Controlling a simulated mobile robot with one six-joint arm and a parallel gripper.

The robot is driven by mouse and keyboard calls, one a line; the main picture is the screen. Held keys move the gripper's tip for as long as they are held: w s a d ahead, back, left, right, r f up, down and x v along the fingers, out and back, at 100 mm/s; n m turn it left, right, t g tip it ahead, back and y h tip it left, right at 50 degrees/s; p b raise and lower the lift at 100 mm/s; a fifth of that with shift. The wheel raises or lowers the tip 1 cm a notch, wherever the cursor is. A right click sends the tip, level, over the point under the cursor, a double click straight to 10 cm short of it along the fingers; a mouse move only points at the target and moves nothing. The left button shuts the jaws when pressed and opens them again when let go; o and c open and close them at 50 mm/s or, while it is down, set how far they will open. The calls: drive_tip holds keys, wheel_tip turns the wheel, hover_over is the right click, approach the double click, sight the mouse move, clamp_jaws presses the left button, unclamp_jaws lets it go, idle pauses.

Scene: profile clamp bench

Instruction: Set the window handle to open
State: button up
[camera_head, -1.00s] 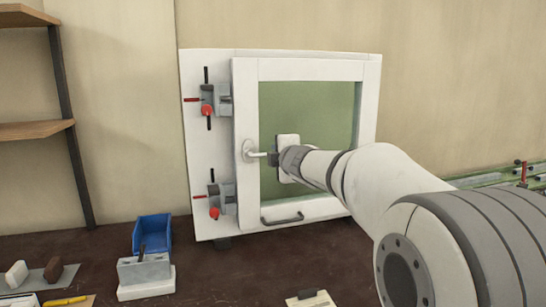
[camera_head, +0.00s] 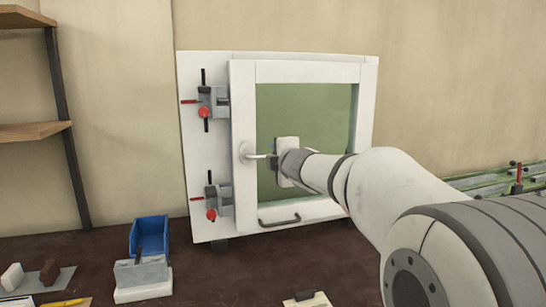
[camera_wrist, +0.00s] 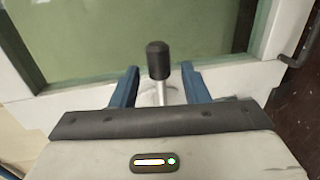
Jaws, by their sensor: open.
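The window handle (camera_head: 250,154) is a pale lever on the left side of the white window frame (camera_head: 244,105). Its lever points right, about level, in the head view. My gripper (camera_head: 271,161) is at the lever's free end, in front of the green pane (camera_head: 318,115). In the wrist view my gripper (camera_wrist: 160,68) shows two blue fingers spread apart. The handle's dark end (camera_wrist: 158,60) and pale stem stand between them, with visible gaps at both sides. My gripper partly hides the lever's end in the head view.
Two red-handled clamps (camera_head: 218,197) sit at the frame's left edge. A dark pull handle (camera_head: 280,220) is on the lower frame. A blue bin (camera_head: 150,235) and a grey block (camera_head: 141,272) stand on the dark bench at left. Green rails (camera_head: 480,182) lie at right.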

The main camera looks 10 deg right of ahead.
drive_tip(key=v, duration=0.6)
drive_tip(key=shift+p, duration=0.45)
drive_tip(key=s+d+f+m+g+h+p, duration=0.2)
drive_tip(key=s+f+m+g+p, duration=0.15)
drive_tip(key=s+m, duration=0.25)
drive_tip(key=s+d+f+m+g+h+p, duration=0.2)
drive_tip(key=s+d+f+m+h, duration=0.15)
drive_tip(key=s+m, duration=0.25)
drive_tip(key=s+a+f+m+g+y+p, duration=0.1)
drive_tip(key=s+a+f+m+g, duration=0.1)
drive_tip(key=s, duration=0.4)
drive_tip(key=s+a+f+m+g+y+p, duration=0.1)
drive_tip(key=s+a+f+m+g, duration=0.1)
drive_tip(key=s+f, duration=0.3)
drive_tip(key=s+a+f+m+g+y, duration=0.1)
drive_tip(key=s+f+m+g, duration=0.2)
drive_tip(key=s, duration=0.4)
drive_tip(key=shift+s+a+f+g+p, duration=0.25)
drive_tip(key=shift+a+f+g+p, duration=0.1)
drive_tip(key=shift+a+g+p, duration=0.1)
drive_tip(key=shift+d+y, duration=0.1)
drive_tip(key=shift+y, duration=0.15)
drive_tip(key=shift+c, duration=0.3)
